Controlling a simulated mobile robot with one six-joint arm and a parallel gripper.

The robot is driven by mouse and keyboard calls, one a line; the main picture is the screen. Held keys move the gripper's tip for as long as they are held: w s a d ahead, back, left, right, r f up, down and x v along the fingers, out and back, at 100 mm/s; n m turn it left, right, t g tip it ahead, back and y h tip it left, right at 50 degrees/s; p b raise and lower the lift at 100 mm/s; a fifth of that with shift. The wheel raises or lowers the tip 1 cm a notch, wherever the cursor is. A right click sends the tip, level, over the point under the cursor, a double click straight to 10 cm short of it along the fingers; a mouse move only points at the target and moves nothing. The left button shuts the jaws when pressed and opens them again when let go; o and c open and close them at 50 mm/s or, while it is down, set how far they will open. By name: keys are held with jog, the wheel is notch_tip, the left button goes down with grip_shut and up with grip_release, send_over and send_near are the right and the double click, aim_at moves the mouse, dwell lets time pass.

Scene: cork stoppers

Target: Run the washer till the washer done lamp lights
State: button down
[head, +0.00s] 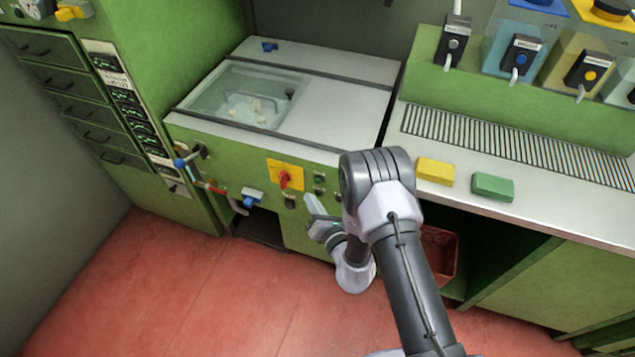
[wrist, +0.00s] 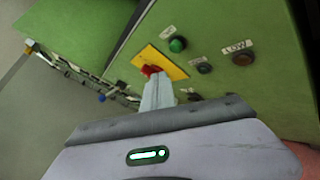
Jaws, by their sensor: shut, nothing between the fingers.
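The washer is a green cabinet with a steel top (head: 335,105) and a basin (head: 245,97) holding a little water and several pale corks. On its front, a red rotary switch (head: 284,180) sits on a yellow plate (head: 292,168); in the wrist view the red switch (wrist: 150,70) shows just beyond my fingertips. To its right are a green button or lamp (wrist: 177,45), a dark round one (wrist: 204,67) and a brownish one labelled LOW (wrist: 242,62). None looks clearly lit. My gripper (head: 309,200) is shut and empty, in front of the panel; contact with the switch cannot be told.
Blue-handled (head: 251,196) and red-handled (head: 216,188) valves stick out left of the switch. A yellow sponge (head: 435,171) and a green sponge (head: 492,186) lie on the right counter. A red bin (head: 440,254) stands under it. The red floor in front is clear.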

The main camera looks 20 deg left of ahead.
aim_at(318, 190)
jog(key=shift+w+d+b, duration=0.15)
jog(key=shift+w+b, duration=0.15)
jog(key=shift+w, duration=1.15)
dwell(0.9)
jog(key=shift+w, duration=0.45)
jog(key=shift+w, duration=0.4)
dwell(0.5)
jog(key=shift+s, duration=0.85)
jog(key=shift+s, duration=0.1)
jog(key=shift+s+a, duration=0.2)
jog(key=shift+s, duration=2.2)
